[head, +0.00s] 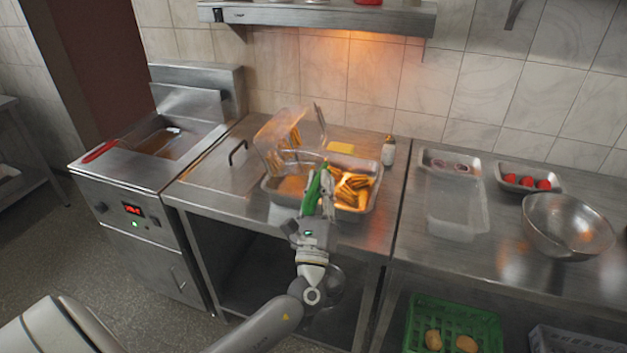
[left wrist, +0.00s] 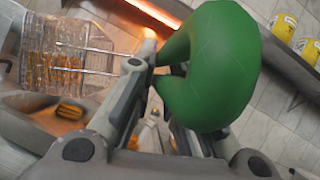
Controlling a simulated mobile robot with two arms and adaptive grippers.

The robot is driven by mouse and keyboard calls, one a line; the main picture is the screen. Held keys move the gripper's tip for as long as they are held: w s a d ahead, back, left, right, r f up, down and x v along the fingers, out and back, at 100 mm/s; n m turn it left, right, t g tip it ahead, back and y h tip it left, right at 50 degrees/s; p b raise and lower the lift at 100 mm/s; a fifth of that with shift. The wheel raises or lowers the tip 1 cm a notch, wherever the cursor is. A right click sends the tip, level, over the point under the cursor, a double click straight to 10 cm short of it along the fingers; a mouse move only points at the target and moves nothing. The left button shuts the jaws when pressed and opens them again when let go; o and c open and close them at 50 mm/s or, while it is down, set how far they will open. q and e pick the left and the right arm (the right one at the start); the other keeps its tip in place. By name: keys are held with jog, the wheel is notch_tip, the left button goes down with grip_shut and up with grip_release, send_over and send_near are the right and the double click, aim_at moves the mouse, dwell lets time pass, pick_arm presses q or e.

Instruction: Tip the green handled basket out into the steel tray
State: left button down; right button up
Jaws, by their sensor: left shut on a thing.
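My left gripper (head: 318,200) is shut on the green handle (head: 314,190) of the wire basket (head: 275,138). The handle fills much of the left wrist view (left wrist: 212,65). The basket is held up and tilted over the left part of the steel tray (head: 282,198). Golden fries still show inside the basket, also in the left wrist view (left wrist: 60,68). A heap of fries (head: 352,188) lies in the right part of the tray. My gripper and the handle hide part of the tray's middle. My right gripper is in neither view.
A fryer (head: 130,185) with a red handle (head: 100,151) stands left. A heated shelf (head: 320,18) hangs above. Other trays and a steel bowl (head: 568,222) are right.

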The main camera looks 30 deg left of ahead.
pick_arm(q)
jog(key=d+f+m+h+b, duration=0.3)
jog(key=f+m+h+b, duration=0.7)
jog(key=m, duration=1.1)
jog(key=shift+w+f+m+h, duration=0.35)
jog(key=shift+f+h, duration=1.35)
jog(key=shift+f, duration=1.4)
jog(key=shift+w, duration=0.1)
